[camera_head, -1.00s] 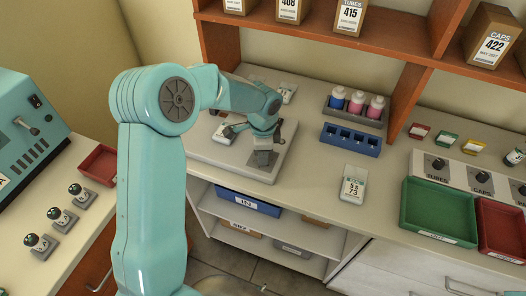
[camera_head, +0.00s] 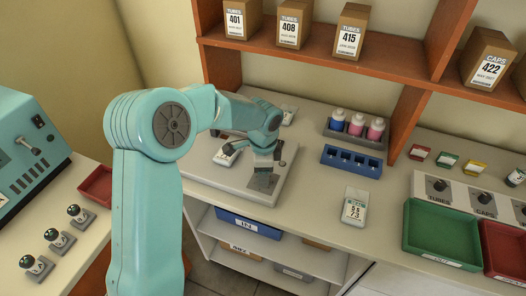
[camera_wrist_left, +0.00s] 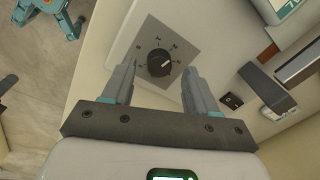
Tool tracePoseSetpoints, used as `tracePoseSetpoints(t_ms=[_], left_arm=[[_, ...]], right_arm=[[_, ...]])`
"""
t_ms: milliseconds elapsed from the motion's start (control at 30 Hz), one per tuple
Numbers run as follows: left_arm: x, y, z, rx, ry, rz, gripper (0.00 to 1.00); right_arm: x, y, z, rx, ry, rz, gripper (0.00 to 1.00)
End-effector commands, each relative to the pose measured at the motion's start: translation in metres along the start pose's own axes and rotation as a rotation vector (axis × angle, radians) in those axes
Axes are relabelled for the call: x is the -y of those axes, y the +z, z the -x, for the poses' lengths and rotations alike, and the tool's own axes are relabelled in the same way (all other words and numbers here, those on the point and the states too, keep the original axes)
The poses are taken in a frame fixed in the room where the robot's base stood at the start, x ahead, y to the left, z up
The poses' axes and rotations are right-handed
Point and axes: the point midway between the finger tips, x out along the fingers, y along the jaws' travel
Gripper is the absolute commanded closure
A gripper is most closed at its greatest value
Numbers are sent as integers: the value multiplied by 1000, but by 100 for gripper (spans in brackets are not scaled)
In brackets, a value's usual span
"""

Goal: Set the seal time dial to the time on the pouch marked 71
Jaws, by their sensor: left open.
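The seal time dial (camera_wrist_left: 158,62) is a black round knob with a pale pointer line on a grey square plate (camera_wrist_left: 180,50) with small marks. The plate also shows in the head view (camera_head: 264,183). My left gripper (camera_wrist_left: 159,72) is open and empty, its two fingers on either side of the dial in the wrist view; contact cannot be told. In the head view my left gripper (camera_head: 265,153) hangs over the plate and hides the dial. A pouch marked 73 (camera_head: 353,207) lies on the counter. Other pouches (camera_head: 227,154) (camera_head: 288,114) have unreadable labels. My right gripper is not in view.
A bottle rack (camera_head: 352,139) and an empty blue rack (camera_head: 351,161) stand behind the pouch marked 73. Green (camera_head: 440,257) and red (camera_head: 505,270) trays lie at right. A teal machine (camera_head: 30,145) and several levers (camera_head: 60,240) are at left. Boxes line the shelf (camera_head: 380,66).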

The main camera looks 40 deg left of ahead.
Motion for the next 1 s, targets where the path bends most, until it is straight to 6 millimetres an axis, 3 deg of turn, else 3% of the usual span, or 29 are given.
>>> tracePoseSetpoints(t_ms=[300,500,700,1000], left_arm=[[1,-1,85,-6,-7,1,42],[0,0,126,-4,-6,-1,42],[0,0,143,-3,-3,0,42],[0,1,144,-2,-2,0,42]], right_arm=[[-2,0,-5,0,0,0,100],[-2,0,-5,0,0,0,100],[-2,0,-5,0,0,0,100],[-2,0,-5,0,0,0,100]])
